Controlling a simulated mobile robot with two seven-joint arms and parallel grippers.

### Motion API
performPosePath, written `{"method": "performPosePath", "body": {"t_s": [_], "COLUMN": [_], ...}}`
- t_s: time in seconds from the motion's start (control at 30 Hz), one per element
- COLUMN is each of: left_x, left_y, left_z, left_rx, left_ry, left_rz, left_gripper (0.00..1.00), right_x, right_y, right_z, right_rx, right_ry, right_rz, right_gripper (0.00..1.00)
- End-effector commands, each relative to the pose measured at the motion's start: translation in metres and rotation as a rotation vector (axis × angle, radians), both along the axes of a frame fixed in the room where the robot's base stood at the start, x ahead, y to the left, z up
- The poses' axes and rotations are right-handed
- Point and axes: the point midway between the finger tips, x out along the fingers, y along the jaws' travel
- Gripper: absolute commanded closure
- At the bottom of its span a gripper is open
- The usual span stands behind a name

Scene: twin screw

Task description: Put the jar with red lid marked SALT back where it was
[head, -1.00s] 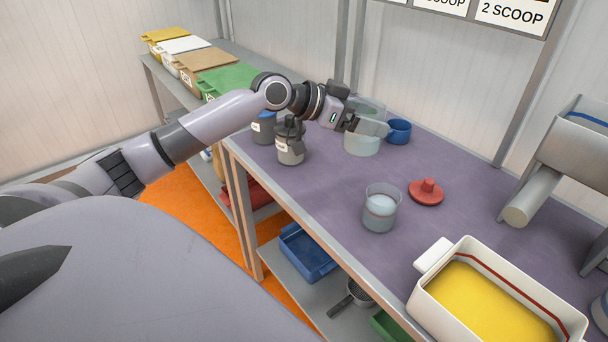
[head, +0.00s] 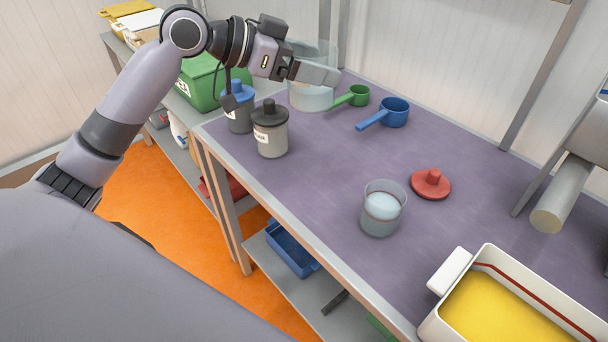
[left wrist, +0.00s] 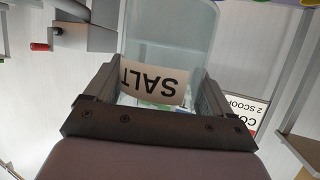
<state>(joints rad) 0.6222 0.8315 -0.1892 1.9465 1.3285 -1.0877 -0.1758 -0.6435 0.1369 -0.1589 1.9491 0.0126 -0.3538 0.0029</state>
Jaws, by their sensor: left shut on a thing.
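A large clear jar (head: 311,99) with pale contents is at the back of the purple-topped table. My left gripper (head: 318,73) is shut on it, with one finger across its front. In the left wrist view the jar (left wrist: 168,45) sits between the two fingers (left wrist: 155,92), and its SALT label (left wrist: 153,84) appears upside down. No lid shows on the jar. A red lid with a knob (head: 431,185) lies on the table. I cannot tell whether the jar touches the table. My right gripper is not in view.
Grey-lidded (head: 270,130) and blue-lidded (head: 238,107) jars stand near the left edge. Green (head: 357,95) and blue (head: 394,111) scoops lie right of the held jar. An open beaker of white material (head: 381,210) and a white tub of yellow material (head: 448,270) stand nearer.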

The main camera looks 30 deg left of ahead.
Motion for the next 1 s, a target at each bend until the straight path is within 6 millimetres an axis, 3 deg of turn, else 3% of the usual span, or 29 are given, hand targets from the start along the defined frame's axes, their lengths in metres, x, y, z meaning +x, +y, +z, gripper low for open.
{"method": "performPosePath", "body": {"t_s": [0.17,0.6,0.7,1.0], "left_x": [-0.001,-0.002,-0.002,-0.002], "left_y": [-0.001,0.0,0.0,0.0], "left_z": [-0.011,-0.123,-0.141,-0.172], "left_rx": [0.001,-0.001,-0.001,-0.001], "left_ry": [0.001,0.004,0.001,0.001], "left_rz": [-0.002,-0.001,-0.001,-0.001], "left_gripper": [0.53,0.53,0.53,0.53], "right_x": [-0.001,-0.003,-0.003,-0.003], "right_y": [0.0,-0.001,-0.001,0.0], "right_z": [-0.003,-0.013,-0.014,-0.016], "right_rx": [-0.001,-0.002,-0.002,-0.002], "right_ry": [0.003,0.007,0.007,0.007], "right_rz": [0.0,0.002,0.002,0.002], "right_gripper": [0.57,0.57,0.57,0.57]}}
